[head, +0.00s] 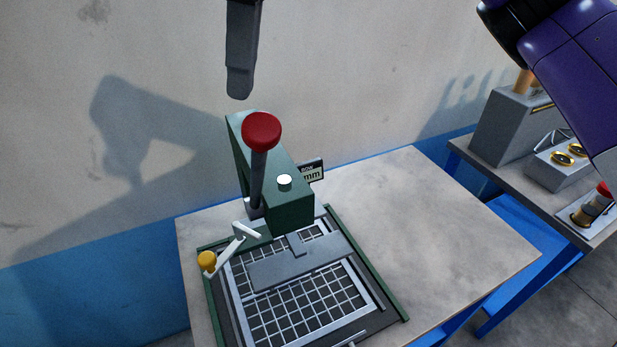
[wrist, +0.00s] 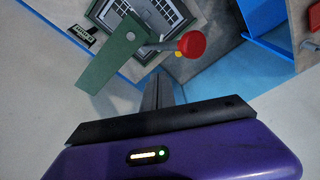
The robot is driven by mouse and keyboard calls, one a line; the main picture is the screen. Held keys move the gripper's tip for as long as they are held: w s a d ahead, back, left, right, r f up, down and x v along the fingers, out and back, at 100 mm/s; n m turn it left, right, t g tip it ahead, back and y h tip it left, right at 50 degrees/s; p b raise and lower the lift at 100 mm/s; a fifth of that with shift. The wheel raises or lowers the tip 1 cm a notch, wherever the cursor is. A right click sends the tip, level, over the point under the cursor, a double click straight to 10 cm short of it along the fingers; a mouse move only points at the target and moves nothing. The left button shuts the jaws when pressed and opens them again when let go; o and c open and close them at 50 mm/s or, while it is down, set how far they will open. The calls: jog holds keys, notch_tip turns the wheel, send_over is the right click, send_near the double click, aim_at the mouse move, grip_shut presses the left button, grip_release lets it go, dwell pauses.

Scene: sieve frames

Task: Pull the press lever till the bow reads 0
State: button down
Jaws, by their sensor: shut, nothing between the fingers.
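The green press (head: 290,205) stands on the table. Its lever (head: 257,182), a dark rod with a red ball knob (head: 261,131), points nearly straight up. The knob also shows in the wrist view (wrist: 191,44). A small display (head: 313,171) marked BOW and mm sits behind the press, its number hidden in the head view; in the wrist view (wrist: 80,36) it is too small to read. My gripper (head: 239,95) is shut and empty, above the knob and slightly left of it in the head view, apart from it. Its fingers show in the wrist view (wrist: 158,90).
A framed sieve mesh (head: 300,310) lies under the press with a grey plate (head: 300,262) across it. A white crank with a yellow knob (head: 207,260) is at its left. The table (head: 450,240) is bare on the right. A second bench (head: 475,150) holds grey boxes and small parts.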

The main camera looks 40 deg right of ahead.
aim_at(264, 161)
jog(key=shift+s+a+f+b, duration=0.15)
jog(key=shift+s+f+b, duration=0.2)
jog(key=shift+f+b, duration=0.75)
jog(key=shift+s+a+f+b, duration=0.2)
jog(key=shift+s+f+b, duration=0.25)
jog(key=shift+f, duration=1.4)
jog(key=shift+s+a+f+b, duration=0.15)
jog(key=shift+s+f+b, duration=0.15)
jog(key=shift+f+b, duration=0.8)
jog(key=shift+f+p, duration=0.35)
jog(key=shift+f, duration=0.05)
jog(key=shift+s+a+f, duration=0.15)
jog(key=shift+s+f, duration=0.1)
jog(key=shift+s, duration=0.3)
jog(key=shift+s+a+f, duration=0.15)
jog(key=shift+s+f, duration=0.1)
jog(key=shift+s, duration=0.25)
jog(key=shift+s+a+f+b, duration=0.25)
jog(key=shift+s+f, duration=0.15)
jog(key=shift+s, duration=0.1)
jog(key=shift+s+a+f+b, duration=0.1)
jog(key=shift+s+f+b, duration=0.1)
jog(key=shift+s+f, duration=0.2)
jog(key=shift+r, duration=0.1)
jog(key=shift+s, duration=0.1)
